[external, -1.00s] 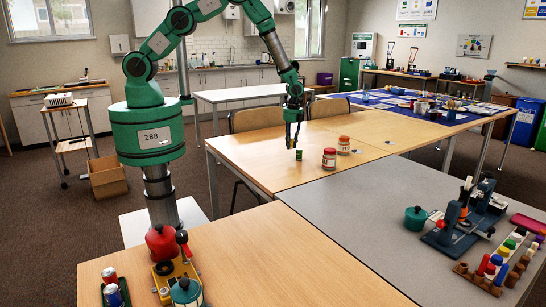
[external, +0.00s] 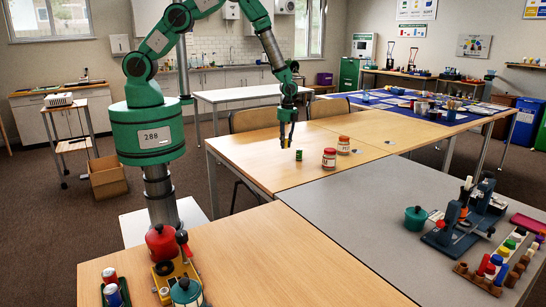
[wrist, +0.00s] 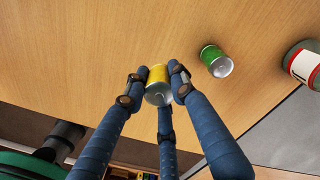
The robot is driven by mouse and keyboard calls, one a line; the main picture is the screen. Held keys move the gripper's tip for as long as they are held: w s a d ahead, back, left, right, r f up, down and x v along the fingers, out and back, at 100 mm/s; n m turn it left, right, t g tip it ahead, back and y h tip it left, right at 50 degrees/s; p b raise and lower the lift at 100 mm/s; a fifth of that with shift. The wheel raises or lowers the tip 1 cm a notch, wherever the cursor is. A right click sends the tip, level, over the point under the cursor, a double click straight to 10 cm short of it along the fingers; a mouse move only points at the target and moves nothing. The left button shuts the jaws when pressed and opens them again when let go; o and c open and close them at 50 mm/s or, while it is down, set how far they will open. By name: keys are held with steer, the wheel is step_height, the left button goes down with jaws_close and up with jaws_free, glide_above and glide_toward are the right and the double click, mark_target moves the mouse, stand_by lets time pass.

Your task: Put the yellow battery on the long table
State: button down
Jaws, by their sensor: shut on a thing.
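My gripper (external: 286,140) hangs above the wooden table (external: 240,156), near its left part. In the wrist view my gripper (wrist: 159,82) has its blue fingers closed around a yellow battery (wrist: 157,77), a small cylinder with a silver end. The fingers cover parts of its sides.
Two jars with red lids, a nearer one (external: 329,159) and a farther one (external: 343,145), stand right of the green cylinder. A grey table (external: 385,205) adjoins in front, with a blue device (external: 455,232) and colored bottles (external: 492,266). Bare wood lies around the gripper.

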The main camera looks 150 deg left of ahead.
stand_by(0.4)
steer(key=w+d+r+n+b, duration=0.1)
steer(key=w+d+r, duration=0.1)
steer(key=w+d, duration=1.15)
steer(key=w+d+r+n+b, duration=0.2)
steer(key=w+d, duration=1)
steer(key=w, duration=0.2)
steer(key=w+d+r, duration=0.1)
steer(key=w+d, duration=0.1)
steer(key=d, duration=1)
steer(key=w+d+r+n+b, duration=0.1)
steer(key=w+d, duration=0.2)
steer(key=d, duration=0.8)
steer(key=w+d+r+n+b, duration=0.1)
steer(key=w+d, duration=0.1)
steer(key=d, duration=1)
steer(key=shift+w+d, duration=0.3)
steer(key=shift+w, duration=0.05)
steer(key=shift+r, duration=0.1)
steer(key=shift+r, duration=0.15)
